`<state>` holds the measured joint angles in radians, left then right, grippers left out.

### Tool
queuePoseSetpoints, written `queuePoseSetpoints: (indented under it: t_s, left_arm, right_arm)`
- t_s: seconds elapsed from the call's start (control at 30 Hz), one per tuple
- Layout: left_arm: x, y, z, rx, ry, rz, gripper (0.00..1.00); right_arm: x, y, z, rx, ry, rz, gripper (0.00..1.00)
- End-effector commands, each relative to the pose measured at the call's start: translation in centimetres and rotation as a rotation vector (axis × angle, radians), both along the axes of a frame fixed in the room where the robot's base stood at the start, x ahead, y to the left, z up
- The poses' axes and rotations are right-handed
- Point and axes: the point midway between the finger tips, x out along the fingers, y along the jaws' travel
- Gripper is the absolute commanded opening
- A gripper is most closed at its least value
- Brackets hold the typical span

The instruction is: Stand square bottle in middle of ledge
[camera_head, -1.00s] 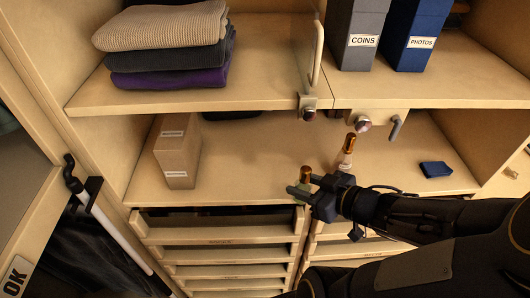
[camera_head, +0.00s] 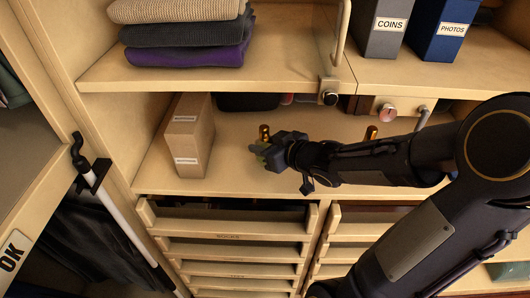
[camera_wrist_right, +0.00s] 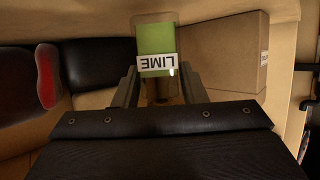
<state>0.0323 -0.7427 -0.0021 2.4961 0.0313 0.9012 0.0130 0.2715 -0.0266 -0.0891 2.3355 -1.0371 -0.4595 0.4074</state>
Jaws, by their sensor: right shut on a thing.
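The square bottle shows in the wrist view as a green body (camera_wrist_right: 155,38) with an upside-down LIME label. In the head view its gold cap (camera_head: 264,131) stands up above my right gripper (camera_head: 262,151), which hides most of its body. My right gripper is shut on the bottle; its two fingers (camera_wrist_right: 158,88) flank it in the wrist view. The bottle is over the wooden ledge (camera_head: 235,178), right of a cardboard box. I cannot tell whether its base touches the ledge. My left gripper is not in view.
The cardboard box (camera_head: 187,135) stands at the ledge's left. Another gold-capped bottle (camera_head: 371,132) shows behind my right arm. Dark items lie at the back (camera_head: 248,101). Folded clothes (camera_head: 185,35) and two binders (camera_head: 385,25) sit on the shelf above. Drawers (camera_head: 230,228) lie below.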

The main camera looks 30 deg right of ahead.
Motion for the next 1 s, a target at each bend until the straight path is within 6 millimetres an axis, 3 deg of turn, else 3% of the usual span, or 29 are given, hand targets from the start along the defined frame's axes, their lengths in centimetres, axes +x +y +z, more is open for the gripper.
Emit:
queuePoseSetpoints:
  t_s: [0.1,0.57,0.6,0.7,0.73,1.0]
  left_arm:
    - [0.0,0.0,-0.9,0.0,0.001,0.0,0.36]
    - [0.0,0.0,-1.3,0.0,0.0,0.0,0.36]
    - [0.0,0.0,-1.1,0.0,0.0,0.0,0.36]
    - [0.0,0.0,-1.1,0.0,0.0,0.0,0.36]
    - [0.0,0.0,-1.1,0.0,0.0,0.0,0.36]
    - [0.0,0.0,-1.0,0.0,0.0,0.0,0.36]
  right_arm:
    - [0.0,0.0,-1.6,0.001,-0.001,0.001,0.11]
    - [0.0,0.0,-2.2,0.0,-0.003,0.0,0.11]
    - [0.0,0.0,-2.0,0.0,-0.002,0.0,0.43]
    - [0.0,0.0,-2.0,0.0,-0.002,0.0,0.56]
    - [0.0,0.0,-2.0,0.0,-0.002,0.0,0.6]
    - [0.0,0.0,-1.9,0.0,-0.002,0.0,0.6]
